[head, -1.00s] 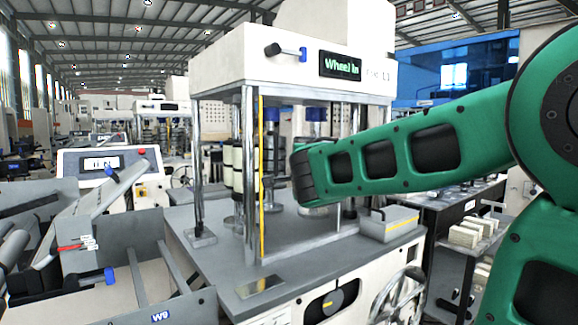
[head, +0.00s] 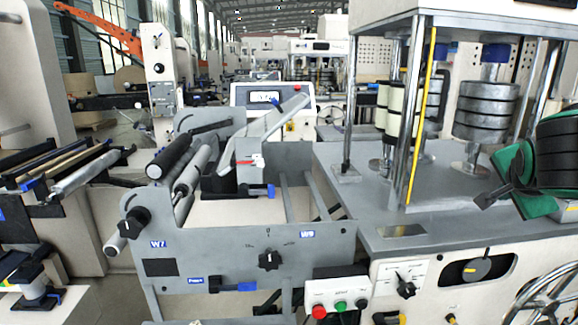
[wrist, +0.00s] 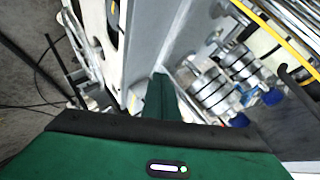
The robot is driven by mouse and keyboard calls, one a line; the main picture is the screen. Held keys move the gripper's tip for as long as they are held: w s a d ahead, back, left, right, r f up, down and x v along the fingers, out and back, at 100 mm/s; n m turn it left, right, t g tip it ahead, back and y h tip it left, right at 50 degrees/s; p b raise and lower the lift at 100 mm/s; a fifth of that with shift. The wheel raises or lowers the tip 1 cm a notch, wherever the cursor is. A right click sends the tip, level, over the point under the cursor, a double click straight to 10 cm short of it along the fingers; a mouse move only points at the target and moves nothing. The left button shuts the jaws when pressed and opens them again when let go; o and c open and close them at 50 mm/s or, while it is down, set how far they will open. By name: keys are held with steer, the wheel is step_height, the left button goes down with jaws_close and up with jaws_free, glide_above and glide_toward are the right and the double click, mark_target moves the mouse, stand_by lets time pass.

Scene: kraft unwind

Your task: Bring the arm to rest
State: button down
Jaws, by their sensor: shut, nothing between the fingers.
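My green and black arm (head: 558,165) shows at the right edge of the head view, in front of the press posts and above the grey deck. In the wrist view, my gripper (wrist: 158,92) shows as a narrow green-dark shape reaching out from the wide green housing. It is shut and holds nothing. It points toward the grey machine deck, and no contact with anything shows.
The press deck (head: 385,210) carries chrome posts, a yellow strip and stacked weights (head: 484,112). Left of it stands a roller unit (head: 230,240) with knobs. A control box (head: 338,297) with red and green buttons and a spoked handwheel (head: 550,300) are low in front.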

steer(key=s+a+f+n+g+y, duration=0.2)
steer(key=s+f, duration=0.3)
steer(key=s, duration=0.3)
steer(key=s+a+f+n+g+y, duration=0.2)
steer(key=s+a+f+n+g, duration=0.1)
steer(key=s, duration=0.6)
steer(key=s+a+f+n+g+y, duration=0.2)
steer(key=s+f+n+g, duration=0.2)
steer(key=s+f+n, duration=0.2)
steer(key=s+f, duration=0.2)
steer(key=s, duration=0.1)
steer(key=shift+a+f+y, duration=0.15)
steer(key=shift+f+y, duration=0.15)
steer(key=shift+w+f+g, duration=0.25)
steer(key=shift+w+g, duration=0.05)
steer(key=shift+w, duration=0.35)
